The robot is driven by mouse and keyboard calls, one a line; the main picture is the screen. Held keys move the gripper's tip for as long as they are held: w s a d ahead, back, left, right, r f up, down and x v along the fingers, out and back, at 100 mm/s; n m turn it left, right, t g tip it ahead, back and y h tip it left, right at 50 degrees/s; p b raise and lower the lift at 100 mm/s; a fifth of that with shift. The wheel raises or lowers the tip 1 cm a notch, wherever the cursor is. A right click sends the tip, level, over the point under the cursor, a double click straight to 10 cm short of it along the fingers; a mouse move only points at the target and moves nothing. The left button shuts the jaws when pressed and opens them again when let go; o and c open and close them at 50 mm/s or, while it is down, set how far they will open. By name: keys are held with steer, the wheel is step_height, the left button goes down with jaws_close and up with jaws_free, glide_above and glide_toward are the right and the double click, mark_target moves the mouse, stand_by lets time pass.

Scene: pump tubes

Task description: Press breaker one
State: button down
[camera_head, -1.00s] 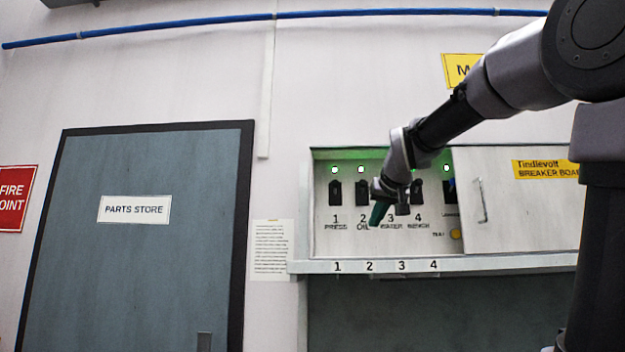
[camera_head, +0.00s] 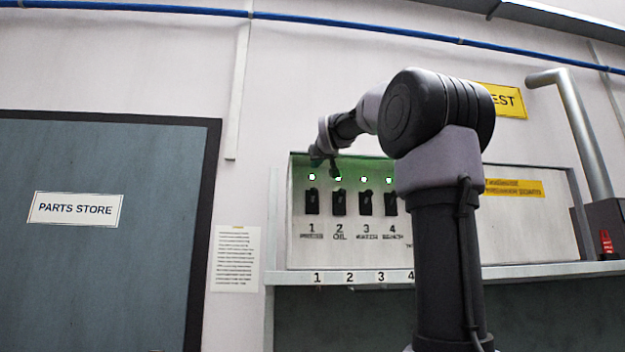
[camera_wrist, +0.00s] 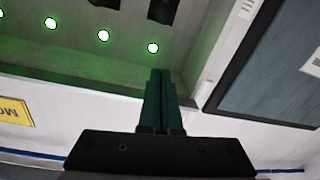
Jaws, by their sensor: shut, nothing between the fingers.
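Breaker one (camera_head: 312,202) is a black switch, the leftmost in a row on the pale panel, above the label "1 PRESS". Its lit lamp (camera_head: 312,177) is above it. In the wrist view, which is turned upside down, the end lamp (camera_wrist: 153,48) is just beyond my fingertips and part of breaker one (camera_wrist: 162,9) shows at the top edge. My gripper (camera_head: 333,170) is at lamp height, near the first two lamps in the head view. Its dark green fingers (camera_wrist: 160,76) are shut together and empty. I see no contact with breaker one.
Breakers two (camera_head: 339,203), three (camera_head: 365,203) and four (camera_head: 391,203) stand to the right. A numbered ledge (camera_head: 298,278) juts out below the panel. The cabinet's side wall is close beside my fingers in the wrist view. A blue door (camera_head: 95,265) is to the left.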

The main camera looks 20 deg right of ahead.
glide_above(313, 193)
steer(key=shift+w+a, duration=0.25)
steer(key=shift+w, duration=0.05)
steer(key=shift+w+d+f, duration=0.1)
steer(key=shift+w+f, duration=0.1)
steer(key=shift+w, duration=0.05)
steer(key=shift+s+f, duration=0.5)
steer(key=shift+f, duration=0.25)
steer(key=shift+s+d+f, duration=0.1)
steer(key=shift+s+f, duration=0.05)
steer(key=shift+f, duration=0.35)
steer(key=shift+s+d+f, duration=0.1)
steer(key=shift+f, duration=0.35)
